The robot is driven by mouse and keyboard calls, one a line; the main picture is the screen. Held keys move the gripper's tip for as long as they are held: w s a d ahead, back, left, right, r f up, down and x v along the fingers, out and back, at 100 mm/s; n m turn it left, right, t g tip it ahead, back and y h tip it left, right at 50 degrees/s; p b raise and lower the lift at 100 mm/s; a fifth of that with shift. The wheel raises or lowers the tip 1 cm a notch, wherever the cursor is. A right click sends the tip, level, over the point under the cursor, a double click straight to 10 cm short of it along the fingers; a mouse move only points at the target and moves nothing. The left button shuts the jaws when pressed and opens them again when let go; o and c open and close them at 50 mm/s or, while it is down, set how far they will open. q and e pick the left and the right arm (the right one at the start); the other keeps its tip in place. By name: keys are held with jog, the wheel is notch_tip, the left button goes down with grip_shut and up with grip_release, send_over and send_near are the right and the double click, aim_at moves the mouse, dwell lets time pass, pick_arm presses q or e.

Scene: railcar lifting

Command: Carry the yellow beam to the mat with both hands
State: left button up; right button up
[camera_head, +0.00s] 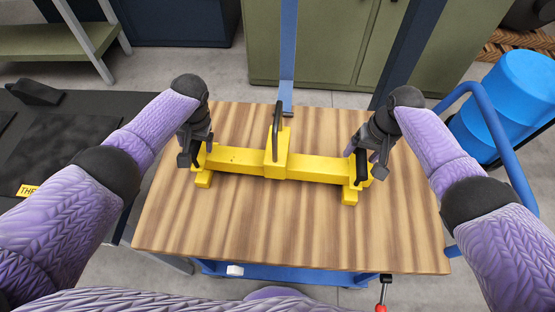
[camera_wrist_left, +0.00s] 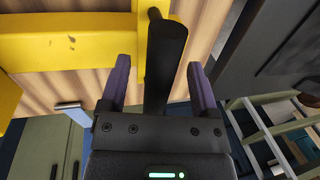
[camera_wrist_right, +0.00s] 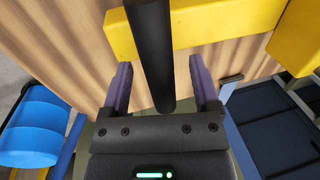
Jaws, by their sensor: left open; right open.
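The yellow beam (camera_head: 240,161) rests on a wooden table top (camera_head: 290,230), with a black handle at each end and a dark upright loop on its middle block. My left gripper (camera_head: 190,152) is open at the beam's left end. In the left wrist view, its fingers stand on either side of the black left handle (camera_wrist_left: 162,60), with gaps. My right gripper (camera_head: 368,155) is open at the right end. In the right wrist view, its fingers stand on either side of the black right handle (camera_wrist_right: 152,60), also apart from it.
A dark surface (camera_head: 75,155) with a black panel and a partly hidden yellow label lies left of the table. A blue post (camera_head: 288,50) stands behind the table. Blue cylinders (camera_head: 505,100) and a blue rail are at the right. Green cabinets (camera_head: 330,45) stand behind.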

aim_at(353, 173)
pick_arm(q)
jog(key=shift+a+f, duration=0.25)
jog(key=shift+f, duration=1)
pick_arm(e)
jog(key=shift+a+f, duration=0.25)
jog(key=shift+f, duration=0.95)
pick_arm(q)
grip_shut()
pick_arm(e)
grip_shut()
pick_arm(q)
jog(key=shift+w+r, duration=0.1)
